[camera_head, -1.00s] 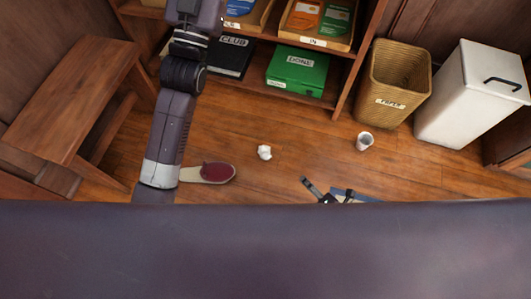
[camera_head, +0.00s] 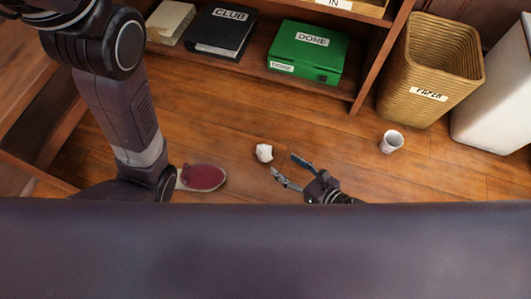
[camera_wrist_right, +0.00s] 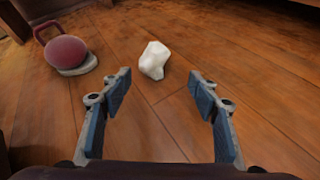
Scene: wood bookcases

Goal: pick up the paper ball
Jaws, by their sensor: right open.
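The paper ball (camera_head: 264,152) is a small crumpled white lump on the wooden floor. It also shows in the right wrist view (camera_wrist_right: 154,60), ahead of the fingertips and between their lines. My right gripper (camera_head: 284,166) is open and empty, low near the floor, just to the right of and nearer than the ball in the head view. Its two blue-padded fingers (camera_wrist_right: 158,85) are spread wide in the wrist view and do not touch the ball. My left arm hangs at the left of the head view, but its gripper does not show.
Behind are a wicker bin (camera_head: 425,75), a white bin (camera_head: 497,105) and a shelf with a green box (camera_head: 306,53).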

